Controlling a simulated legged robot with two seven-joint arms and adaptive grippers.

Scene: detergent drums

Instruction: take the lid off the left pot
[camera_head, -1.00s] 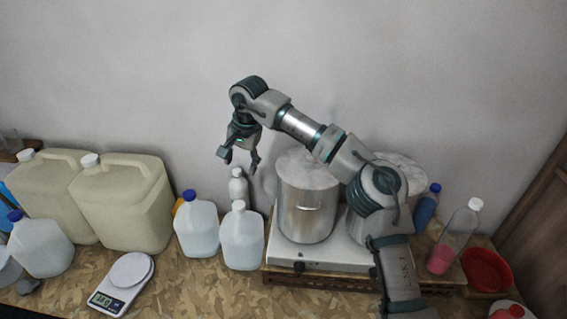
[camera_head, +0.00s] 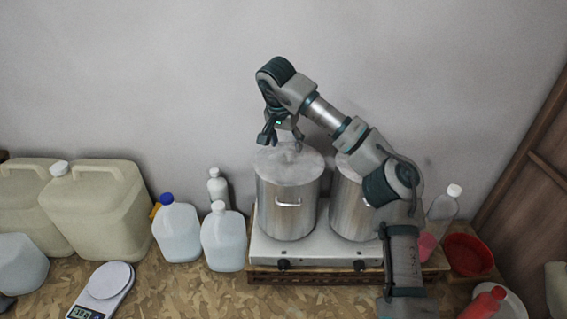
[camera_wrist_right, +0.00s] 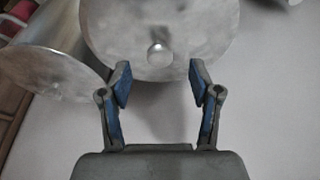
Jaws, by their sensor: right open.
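The left pot (camera_head: 283,220) is a tall steel pot with a side handle, standing on the left of a steel stove. Its round lid (camera_head: 275,170) is on and also fills the top of the right wrist view (camera_wrist_right: 205,35), with a small round knob (camera_wrist_right: 159,55). My right gripper (camera_head: 283,143) is above this lid, open and empty. In the right wrist view its two fingers (camera_wrist_right: 158,85) are spread, with the knob ahead of and between them, not gripped. My left gripper is not in view.
The right pot (camera_head: 347,210) stands close beside, partly behind my right arm; its lid (camera_wrist_right: 50,72) shows in the wrist view. Jugs (camera_head: 223,242) and a white bottle (camera_head: 218,188) stand left of the stove (camera_head: 315,249). A red bowl (camera_head: 468,254) is at right.

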